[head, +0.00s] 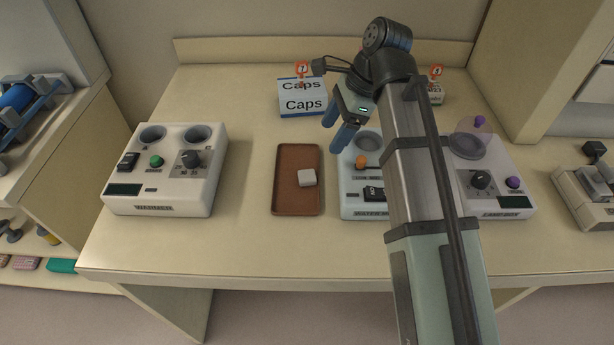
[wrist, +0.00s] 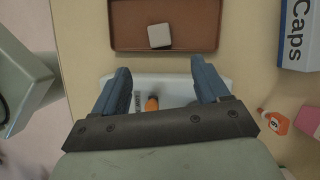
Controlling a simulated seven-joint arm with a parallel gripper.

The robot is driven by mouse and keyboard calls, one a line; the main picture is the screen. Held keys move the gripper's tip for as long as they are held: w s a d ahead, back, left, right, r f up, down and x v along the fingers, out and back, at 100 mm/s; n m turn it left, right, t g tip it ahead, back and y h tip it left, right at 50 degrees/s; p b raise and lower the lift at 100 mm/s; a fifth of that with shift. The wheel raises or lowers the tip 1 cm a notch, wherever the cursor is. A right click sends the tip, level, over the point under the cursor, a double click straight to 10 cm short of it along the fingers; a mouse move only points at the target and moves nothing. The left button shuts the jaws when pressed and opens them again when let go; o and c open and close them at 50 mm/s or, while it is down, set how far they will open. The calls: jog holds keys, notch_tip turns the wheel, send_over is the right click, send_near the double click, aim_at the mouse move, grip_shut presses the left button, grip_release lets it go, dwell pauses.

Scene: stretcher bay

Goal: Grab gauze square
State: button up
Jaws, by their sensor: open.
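The gauze square (head: 307,178) is a small whitish block lying in the brown tray (head: 284,206), right of the tray's middle. In the wrist view the gauze square (wrist: 160,36) shows in the tray (wrist: 121,22), ahead of the fingers. My gripper (head: 337,137) has blue fingers and is above the table, up and to the right of the tray, apart from the gauze. In the wrist view my gripper (wrist: 160,80) has its fingers spread wide with nothing held between them. The machine in the middle shows below them.
A machine with an orange knob (head: 361,161) stands right of the tray, partly behind my arm. The Warmer box (head: 155,208) stands left. A Caps box (head: 302,97) is behind. Another machine (head: 513,168) stands at the right. Bare table lies in front of the tray.

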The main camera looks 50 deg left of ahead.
aim_at(308, 175)
jog(key=x, duration=1.3)
jog(key=shift+f, duration=0.1)
jog(key=c, duration=1.1)
